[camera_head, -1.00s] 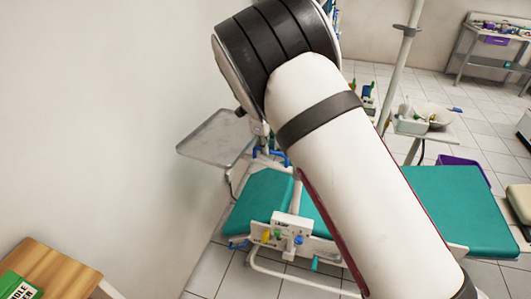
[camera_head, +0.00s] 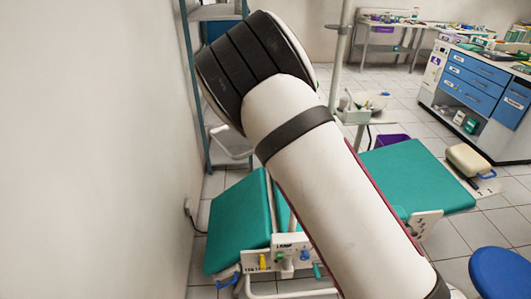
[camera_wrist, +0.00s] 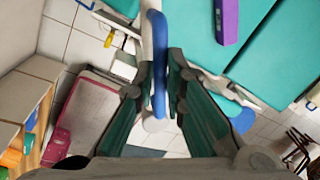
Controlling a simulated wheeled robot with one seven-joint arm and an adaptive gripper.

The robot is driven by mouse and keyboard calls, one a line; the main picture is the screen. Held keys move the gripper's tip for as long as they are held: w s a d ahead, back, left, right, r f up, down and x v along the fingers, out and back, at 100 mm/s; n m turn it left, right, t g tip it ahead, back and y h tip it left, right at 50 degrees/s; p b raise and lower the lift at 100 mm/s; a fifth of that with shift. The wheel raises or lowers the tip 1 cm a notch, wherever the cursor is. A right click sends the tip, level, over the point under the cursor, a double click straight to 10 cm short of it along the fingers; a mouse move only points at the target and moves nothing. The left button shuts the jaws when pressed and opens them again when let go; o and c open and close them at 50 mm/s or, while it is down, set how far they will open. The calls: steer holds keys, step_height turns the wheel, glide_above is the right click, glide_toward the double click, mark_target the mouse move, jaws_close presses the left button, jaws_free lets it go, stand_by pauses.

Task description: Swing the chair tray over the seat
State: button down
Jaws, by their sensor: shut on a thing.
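The treatment chair has teal cushions, with a left section (camera_head: 238,224) and a right section (camera_head: 418,176) in the head view. Its teal upholstery (camera_wrist: 273,65) fills the upper right of the wrist view. My gripper (camera_wrist: 161,88) is shut on a blue handle (camera_wrist: 156,38) beside a pale bar, between its two fingers. In the head view my arm crosses the chair's middle, and my gripper is hidden behind it. The grey chair tray is not visible in the head view, and I cannot make it out in the wrist view.
A wall borders the chair on the left, with a blue-framed rack (camera_head: 197,90) behind. A pole stand holds a basin (camera_head: 368,101). A blue stool (camera_head: 502,272) and a drawer cabinet (camera_head: 478,82) stand at the right. Tiled floor lies between.

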steer(key=shift+w+d+m+g+b, duration=0.15)
steer(key=shift+w+d+m+b, duration=0.3)
steer(key=shift+d+m, duration=0.5)
steer(key=shift+w+d+m+g+b, duration=0.25)
steer(key=shift+d+m+b, duration=0.35)
steer(key=shift+d+m, duration=0.35)
steer(key=shift+w+d+m+g+b, duration=0.1)
steer(key=shift+w+d+m+b, duration=0.4)
steer(key=shift+d+m, duration=0.45)
steer(key=shift+m, duration=0.25)
steer(key=c, duration=1.7)
jaws_free()
steer(key=shift+o, duration=0.2)
steer(key=shift+a, duration=0.1)
step_height(320, 180, up, 12)
steer(key=a, duration=0.2)
steer(key=shift+s+a, duration=0.15)
steer(key=shift+f, duration=0.15)
